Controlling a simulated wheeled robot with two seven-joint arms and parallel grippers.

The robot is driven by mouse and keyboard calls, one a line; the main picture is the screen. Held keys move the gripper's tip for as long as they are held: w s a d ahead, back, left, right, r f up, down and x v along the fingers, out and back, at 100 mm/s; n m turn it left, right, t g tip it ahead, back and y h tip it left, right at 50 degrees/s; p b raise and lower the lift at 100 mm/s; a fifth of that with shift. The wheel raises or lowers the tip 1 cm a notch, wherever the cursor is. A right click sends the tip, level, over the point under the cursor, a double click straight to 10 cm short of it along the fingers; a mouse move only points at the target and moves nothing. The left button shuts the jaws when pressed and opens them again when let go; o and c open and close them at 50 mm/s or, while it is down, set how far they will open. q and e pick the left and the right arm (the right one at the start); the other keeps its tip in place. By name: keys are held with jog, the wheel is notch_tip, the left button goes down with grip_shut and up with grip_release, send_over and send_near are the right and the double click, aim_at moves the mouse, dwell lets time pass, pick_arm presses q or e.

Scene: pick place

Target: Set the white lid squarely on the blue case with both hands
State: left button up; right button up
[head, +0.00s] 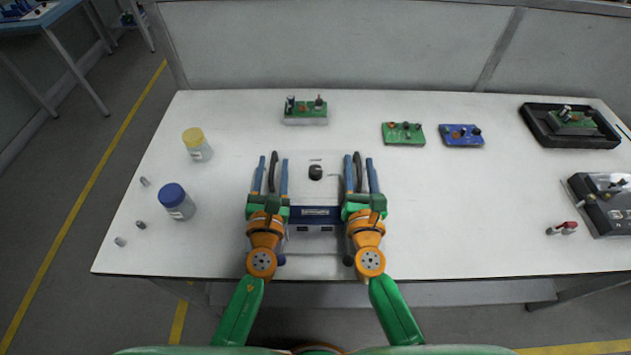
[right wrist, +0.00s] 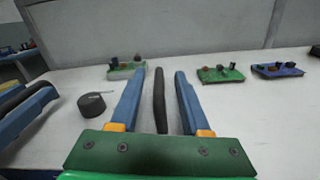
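The blue case (head: 300,218) shows as a blue front band with a pale label, between my wrists at the table's front. The white lid (head: 315,192) seems to be the pale surface behind and above that band, with a black knob (head: 315,172); its edges blend into the white table, so I cannot tell how squarely it sits. My left gripper (head: 273,160) is open at the left side, with a dark curved bar between its fingers. My right gripper (head: 359,159) is open at the right side, around a similar dark bar (right wrist: 160,103), with gaps on both sides.
Green boards (head: 306,116) (head: 403,134) and a blue board (head: 462,136) stand behind. A yellow-capped jar (head: 197,146) and a blue-capped jar (head: 177,203) stand left. A black tray (head: 570,127) and a dark device (head: 603,205) are at right.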

jog(key=shift+s, duration=0.15)
pick_arm(q)
jog(key=s, duration=1.2)
pick_arm(e)
jog(key=s, duration=1.2)
jog(key=shift+w, duration=0.1)
